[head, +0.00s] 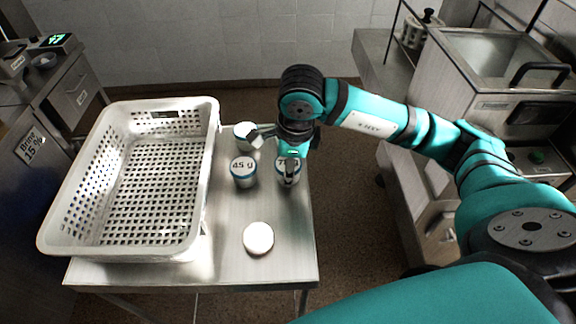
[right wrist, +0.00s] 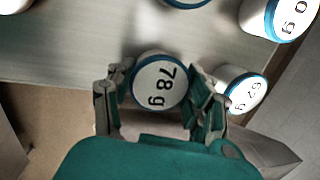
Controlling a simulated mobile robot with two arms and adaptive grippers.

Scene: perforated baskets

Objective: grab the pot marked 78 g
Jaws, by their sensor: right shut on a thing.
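The pot marked 78 g (right wrist: 160,84) is a small white pot with a blue rim, seen from above in the right wrist view. My right gripper (right wrist: 160,90) has one finger on each side of it and is shut on it. In the head view the same pot (head: 283,165) is partly hidden by my right gripper (head: 289,176), at the right side of the metal table. I cannot tell whether it still touches the table. My left gripper is not in view.
A pot marked 45 g (head: 243,173) stands just left of the held pot. Another pot (head: 244,136) stands behind it, and a white-lidded pot (head: 258,238) stands in front. A perforated white basket (head: 212,125) fills the table's left side. The table's front right is clear.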

